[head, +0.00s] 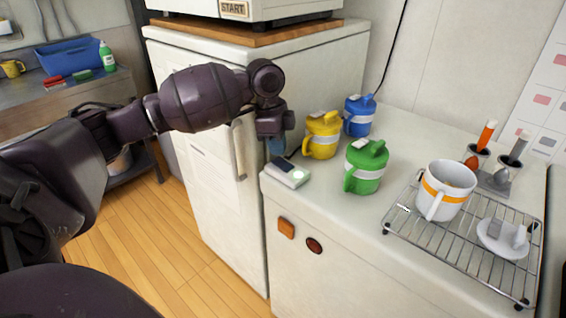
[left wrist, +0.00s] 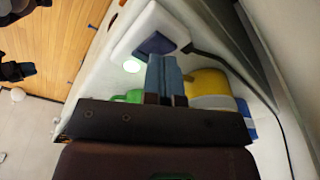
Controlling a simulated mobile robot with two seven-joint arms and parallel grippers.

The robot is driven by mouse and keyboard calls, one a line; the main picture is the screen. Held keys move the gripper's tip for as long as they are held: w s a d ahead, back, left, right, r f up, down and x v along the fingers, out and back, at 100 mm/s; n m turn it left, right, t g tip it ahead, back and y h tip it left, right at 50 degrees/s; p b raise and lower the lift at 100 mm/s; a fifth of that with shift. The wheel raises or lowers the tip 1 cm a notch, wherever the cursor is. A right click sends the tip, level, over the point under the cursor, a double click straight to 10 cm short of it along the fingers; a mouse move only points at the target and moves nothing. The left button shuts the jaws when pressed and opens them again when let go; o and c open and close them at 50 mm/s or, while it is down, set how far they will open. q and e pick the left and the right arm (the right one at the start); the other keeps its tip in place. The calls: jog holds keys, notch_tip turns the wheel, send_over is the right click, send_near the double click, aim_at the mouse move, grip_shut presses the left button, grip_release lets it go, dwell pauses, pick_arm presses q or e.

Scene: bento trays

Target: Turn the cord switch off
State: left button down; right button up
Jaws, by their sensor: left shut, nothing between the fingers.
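The cord switch (head: 289,176) is a white box on the near left corner of the counter, with a dark rocker and a glowing pale green light beside it. It also shows in the left wrist view (left wrist: 178,30), with the dark blue rocker, the lit spot and a dark cord leaving one end. My left gripper (head: 277,147) points down just above and behind the switch in the head view. Its blue-grey fingers (left wrist: 165,72) are together with nothing between them, close to the rocker; whether they touch it I cannot tell. My right gripper is out of view.
Yellow (head: 322,136), blue (head: 359,117) and green (head: 366,168) lidded mugs stand close to the switch. A wire rack (head: 456,246) holds a white mug (head: 447,188) at the right. A white fridge (head: 205,170) stands left of the counter.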

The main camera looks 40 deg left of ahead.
aim_at(277, 160)
pick_arm(q)
jog(key=shift+f, duration=1.15)
dwell(0.7)
jog(key=shift+r, duration=0.1)
jog(key=shift+r+p, duration=1.1)
jog(key=shift+r, duration=0.75)
jog(key=shift+r+p, duration=1.15)
jog(key=shift+r, duration=0.5)
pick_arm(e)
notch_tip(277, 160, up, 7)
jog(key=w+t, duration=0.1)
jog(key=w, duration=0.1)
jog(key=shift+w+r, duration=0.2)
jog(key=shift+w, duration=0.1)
pick_arm(q)
jog(key=shift+f, duration=0.1)
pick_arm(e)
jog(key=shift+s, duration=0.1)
